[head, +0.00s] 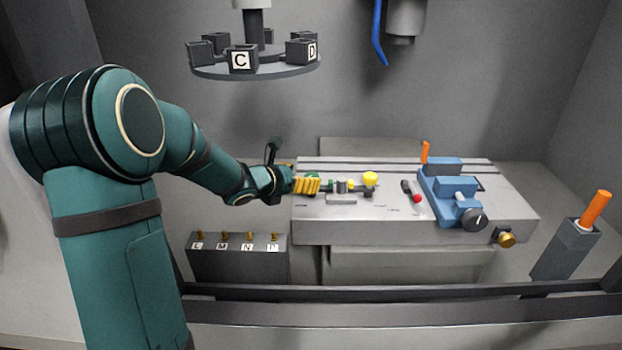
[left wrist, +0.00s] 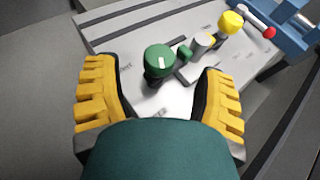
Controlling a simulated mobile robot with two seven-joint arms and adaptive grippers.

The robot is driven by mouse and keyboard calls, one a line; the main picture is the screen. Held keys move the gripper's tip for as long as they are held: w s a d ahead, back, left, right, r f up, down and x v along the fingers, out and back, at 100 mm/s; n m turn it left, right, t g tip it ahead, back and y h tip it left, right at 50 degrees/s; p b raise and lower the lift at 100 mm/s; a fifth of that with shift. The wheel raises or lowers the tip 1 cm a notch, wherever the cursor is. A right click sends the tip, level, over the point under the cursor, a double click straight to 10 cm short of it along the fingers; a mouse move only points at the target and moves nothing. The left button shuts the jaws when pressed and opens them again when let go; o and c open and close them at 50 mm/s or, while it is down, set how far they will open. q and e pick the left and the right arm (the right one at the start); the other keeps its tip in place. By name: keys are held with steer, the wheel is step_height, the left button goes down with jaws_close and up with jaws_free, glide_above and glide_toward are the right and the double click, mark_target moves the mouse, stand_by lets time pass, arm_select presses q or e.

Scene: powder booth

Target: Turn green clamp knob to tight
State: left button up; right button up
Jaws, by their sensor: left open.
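The green clamp knob (left wrist: 159,60) is a round cap with a white line on top, in the left wrist view on the grey table (left wrist: 112,33). In the head view a little of the green knob (head: 312,177) shows beside my gripper. My left gripper (left wrist: 160,102) is open, its yellow ribbed fingers apart. The knob appears ahead of the gap between the fingers, with no visible contact. In the head view my left gripper (head: 307,186) is at the table's left end and partly covers the knob. My right gripper is not in view.
A yellow knob (head: 370,178) and a grey cylinder (left wrist: 203,41) stand right of the green knob. A blue vise (head: 452,194) and a red-tipped lever (head: 411,192) are farther right. A lettered carousel (head: 255,70) hangs above. A rail (head: 400,305) crosses the front.

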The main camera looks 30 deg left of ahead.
mark_target(310, 176)
arm_select(q)
steer(key=shift+x, duration=2.1)
steer(key=c, duration=1.2)
